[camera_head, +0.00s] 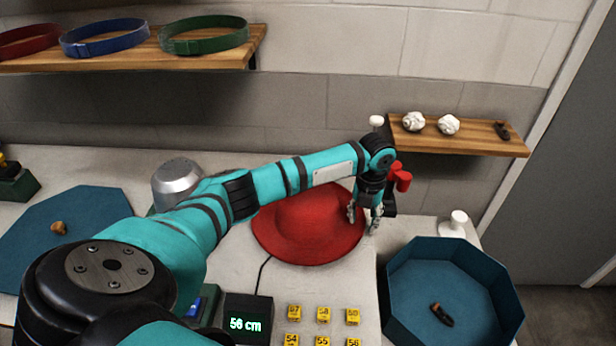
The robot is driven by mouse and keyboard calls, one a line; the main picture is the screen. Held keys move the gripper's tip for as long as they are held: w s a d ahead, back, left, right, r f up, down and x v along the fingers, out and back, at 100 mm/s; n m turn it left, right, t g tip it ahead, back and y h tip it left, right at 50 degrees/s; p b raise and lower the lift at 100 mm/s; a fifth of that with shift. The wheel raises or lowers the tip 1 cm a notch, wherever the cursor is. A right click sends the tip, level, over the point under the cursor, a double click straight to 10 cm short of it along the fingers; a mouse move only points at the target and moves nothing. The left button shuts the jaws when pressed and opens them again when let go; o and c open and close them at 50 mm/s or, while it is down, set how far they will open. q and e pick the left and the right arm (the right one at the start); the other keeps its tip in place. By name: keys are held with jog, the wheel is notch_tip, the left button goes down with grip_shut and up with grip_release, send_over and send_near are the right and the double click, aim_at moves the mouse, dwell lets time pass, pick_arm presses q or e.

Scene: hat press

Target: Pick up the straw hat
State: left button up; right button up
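A red hat (305,228) with a wide brim lies on the light worktop in the middle; its material is hard to tell, and no other hat is in view. My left arm reaches across from the left and hides part of the hat's far side. My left gripper (363,220) points down at the right edge of the brim. Its two fingers are apart, one over the brim and one near its outer edge. I cannot tell whether they touch the brim. My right gripper is not in view.
A blue octagonal tray (400,316) holding a small dark item stands at right. Yellow number tags (323,314) and a "56 cm" display (247,318) are in front. A metal dome (177,178) sits behind my arm. Wall shelves hold hatbands (205,46) and white pieces (448,124).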

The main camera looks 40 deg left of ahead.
aim_at(362, 226)
pick_arm(q)
jog(key=shift+f, duration=1.55)
jog(key=shift+c, duration=0.5)
jog(key=shift+r, duration=0.1)
grip_shut()
